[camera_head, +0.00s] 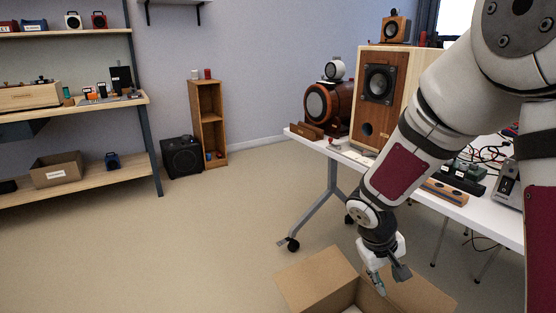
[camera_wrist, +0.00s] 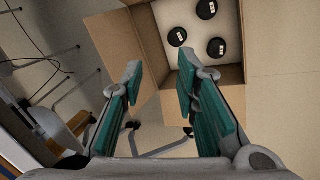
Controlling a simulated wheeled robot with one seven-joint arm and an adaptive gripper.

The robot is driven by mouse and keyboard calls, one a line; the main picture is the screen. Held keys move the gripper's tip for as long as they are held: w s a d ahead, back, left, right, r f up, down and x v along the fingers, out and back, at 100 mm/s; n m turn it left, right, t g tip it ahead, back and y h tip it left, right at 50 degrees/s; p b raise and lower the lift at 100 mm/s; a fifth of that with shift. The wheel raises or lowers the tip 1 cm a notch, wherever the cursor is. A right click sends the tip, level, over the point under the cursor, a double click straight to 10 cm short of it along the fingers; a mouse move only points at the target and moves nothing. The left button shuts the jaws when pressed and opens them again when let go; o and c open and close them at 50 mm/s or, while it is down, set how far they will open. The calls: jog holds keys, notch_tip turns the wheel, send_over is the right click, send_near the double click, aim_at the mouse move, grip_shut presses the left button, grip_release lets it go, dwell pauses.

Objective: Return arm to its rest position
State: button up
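My arm reaches down from the upper right in the head view. My gripper (camera_head: 390,281) hangs over an open cardboard box (camera_head: 312,279) on the floor. In the wrist view my gripper (camera_wrist: 160,75) has its two teal fingers apart, with nothing between them. The same cardboard box (camera_wrist: 113,42) lies beyond the fingertips. Three black round pieces with white labels, one of them the upper piece (camera_wrist: 206,9), lie inside it. The lower part of the box is cut off in the head view.
A white table (camera_head: 490,218) stands right beside my arm, with a wooden speaker (camera_head: 389,65), a round wood-and-black speaker (camera_head: 322,104) and cables on it. Shelves (camera_head: 100,176) stand at the left. A black speaker (camera_head: 182,157) sits by the wall. The floor (camera_head: 200,250) at left is clear.

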jog(key=s+r+m+g, duration=0.1)
jog(key=s+r+m, duration=0.2)
jog(key=s+r, duration=1.15)
jog(key=s+a+r+y, duration=0.1)
jog(key=s+a+y, duration=0.15)
jog(key=s, duration=0.65)
jog(key=s+a+r+y, duration=0.2)
jog(key=s+a, duration=0.1)
jog(key=s, duration=0.5)
notch_tip(320, 180, up, 33)
jog(key=t+p, duration=0.3)
jog(key=p, duration=2.8)
jog(key=shift+d+t, duration=0.25)
jog(key=shift+t, duration=0.15)
